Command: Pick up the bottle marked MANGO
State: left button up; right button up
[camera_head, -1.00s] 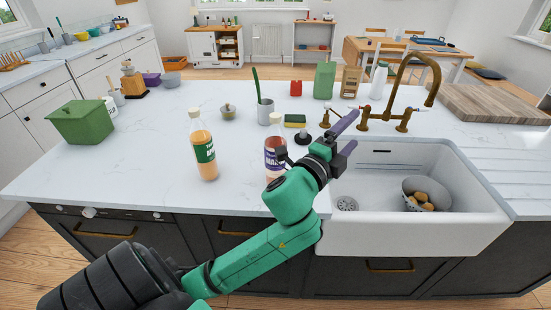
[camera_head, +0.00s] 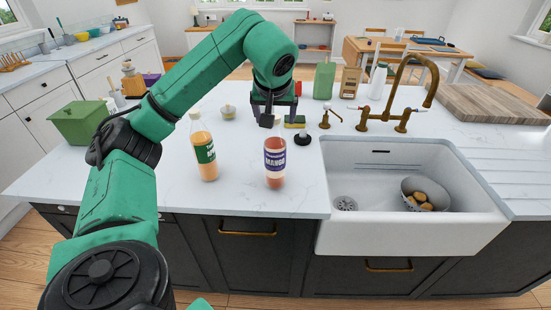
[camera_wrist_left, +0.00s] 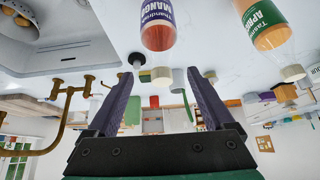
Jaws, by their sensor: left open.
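The bottle marked MANGO (camera_head: 275,160) stands upright on the counter left of the sink, with a purple label and orange-red contents. In the left wrist view the MANGO bottle (camera_wrist_left: 158,30) appears upside down, its pale cap between the lines of my fingers. My right gripper is out of view.
A similar bottle with a green label (camera_head: 204,153) stands left of the MANGO bottle. A sponge (camera_head: 294,121) and a black-based plunger-like item (camera_head: 303,138) are behind it. The white sink (camera_head: 400,232) and brass tap (camera_head: 400,95) are right. The counter front is clear.

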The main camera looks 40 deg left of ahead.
aim_at(275, 131)
pick_arm(q)
jog(key=p+x, duration=0.3)
jog(key=x, duration=0.5)
jog(key=shift+w+a+f, duration=0.25)
jog(key=shift+a, duration=0.1)
jog(key=shift+w+a+f, duration=0.1)
jog(key=shift+w+f, duration=0.1)
jog(key=shift+f, duration=0.15)
jog(key=shift+s, duration=0.1)
grip_shut()
jog(key=shift+s, duration=0.1)
dwell(0.3)
